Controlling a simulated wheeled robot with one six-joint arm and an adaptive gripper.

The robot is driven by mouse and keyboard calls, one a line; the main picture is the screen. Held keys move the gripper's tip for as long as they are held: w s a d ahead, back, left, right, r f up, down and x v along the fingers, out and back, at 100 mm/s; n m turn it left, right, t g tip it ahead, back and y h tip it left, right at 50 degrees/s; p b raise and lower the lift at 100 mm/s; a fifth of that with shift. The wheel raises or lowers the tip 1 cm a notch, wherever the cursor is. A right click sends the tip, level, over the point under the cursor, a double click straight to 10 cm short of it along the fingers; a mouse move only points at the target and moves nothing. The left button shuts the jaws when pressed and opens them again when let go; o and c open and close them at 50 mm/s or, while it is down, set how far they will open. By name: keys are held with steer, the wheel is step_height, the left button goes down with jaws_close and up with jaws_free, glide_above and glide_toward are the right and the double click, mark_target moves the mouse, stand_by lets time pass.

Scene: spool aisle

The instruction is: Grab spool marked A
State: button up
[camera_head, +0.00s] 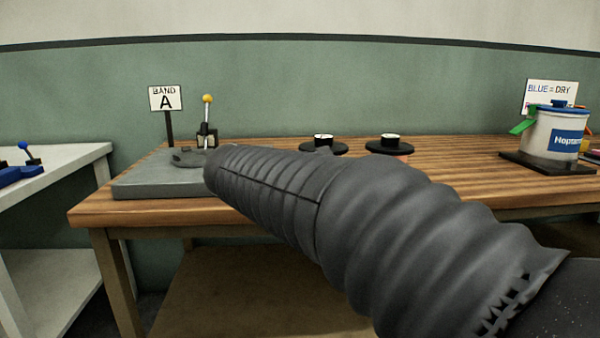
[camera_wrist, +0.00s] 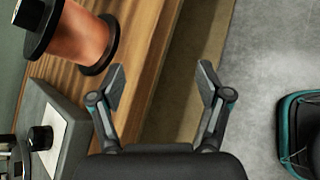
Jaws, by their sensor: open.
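Two spools with black top flanges and pale hub tops stand on the wooden table in the head view, a left one (camera_head: 323,146) and a right one (camera_head: 388,147). My arm hides most of their bodies. No letter is readable on either. In the wrist view a spool (camera_wrist: 82,40) with a copper-coloured winding and black flanges is at the upper left; I cannot tell which of the two it is. My gripper (camera_wrist: 162,82) is open and empty, with the spool beyond and left of its fingers. In the head view my arm hides the gripper.
A grey block (camera_head: 140,188) with a yellow-knobbed lever (camera_head: 208,110) sits at the table's left end, before a "BAND A" sign (camera_head: 165,98). A white tub (camera_head: 550,138) and a "BLUE = DRY" sign (camera_head: 541,90) are at the right. A pale table (camera_head: 70,160) stands left.

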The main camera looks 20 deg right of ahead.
mark_target(317, 138)
steer(key=w+a+r+n+t+h+b, duration=0.25)
steer(key=w+r+n+h, duration=0.45)
steer(key=w, duration=0.5)
steer(key=shift+m+g+y, duration=0.3)
steer(key=shift+g+y, duration=0.05)
steer(key=shift+y, duration=0.25)
steer(key=x, duration=0.4)
steer(key=r+x, duration=0.1)
steer(key=x, duration=0.2)
steer(key=shift+d+p, duration=0.15)
steer(key=shift+p, duration=0.25)
steer(key=shift+r+x, duration=0.15)
steer(key=shift+x, duration=1.2)
steer(key=shift+r+x, duration=0.15)
steer(key=shift+x, duration=1.2)
steer(key=shift+w, duration=0.1)
jaws_close()
steer(key=shift+r, duration=0.1)
